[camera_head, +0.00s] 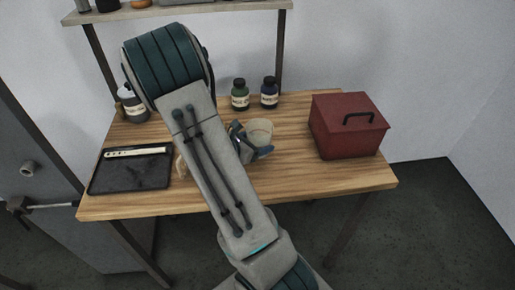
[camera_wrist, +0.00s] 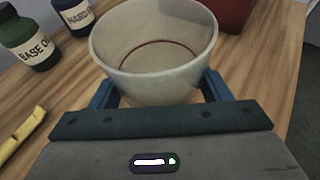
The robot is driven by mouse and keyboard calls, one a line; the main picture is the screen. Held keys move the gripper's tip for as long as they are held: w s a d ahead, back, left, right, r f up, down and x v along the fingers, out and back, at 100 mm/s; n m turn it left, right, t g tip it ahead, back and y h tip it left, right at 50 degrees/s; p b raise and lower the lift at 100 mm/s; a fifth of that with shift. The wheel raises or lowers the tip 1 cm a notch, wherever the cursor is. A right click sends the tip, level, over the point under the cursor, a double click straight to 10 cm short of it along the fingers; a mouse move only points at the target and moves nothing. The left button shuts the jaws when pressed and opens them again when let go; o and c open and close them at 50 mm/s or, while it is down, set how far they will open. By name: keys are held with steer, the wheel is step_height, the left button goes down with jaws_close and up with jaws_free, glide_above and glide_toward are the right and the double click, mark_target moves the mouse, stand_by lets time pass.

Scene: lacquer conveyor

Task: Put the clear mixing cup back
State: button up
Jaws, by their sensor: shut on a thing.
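The clear mixing cup (camera_wrist: 155,85) is a translucent, whitish, open-topped cup with a dark reddish ring inside. It fills the top middle of the wrist view, upright between my gripper's fingers (camera_wrist: 158,92). In the head view the cup (camera_head: 261,131) shows just right of my arm, over the middle of the wooden table. My gripper (camera_head: 256,146) is shut on it there, partly hidden by my forearm. I cannot tell whether the cup's base touches the table.
On the table (camera_head: 300,180) are a red box (camera_head: 345,135) with a black handle at right, a green bottle (camera_head: 240,95) and a blue bottle (camera_head: 270,93) behind, a white bottle (camera_head: 132,105) and a dark tray (camera_head: 130,180) at left. A shelf (camera_head: 230,10) stands above the back.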

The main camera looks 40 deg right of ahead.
steer(key=shift+f, duration=1.75)
steer(key=shift+f, duration=0.25)
steer(key=o, duration=1)
steer(key=shift+r, duration=0.1)
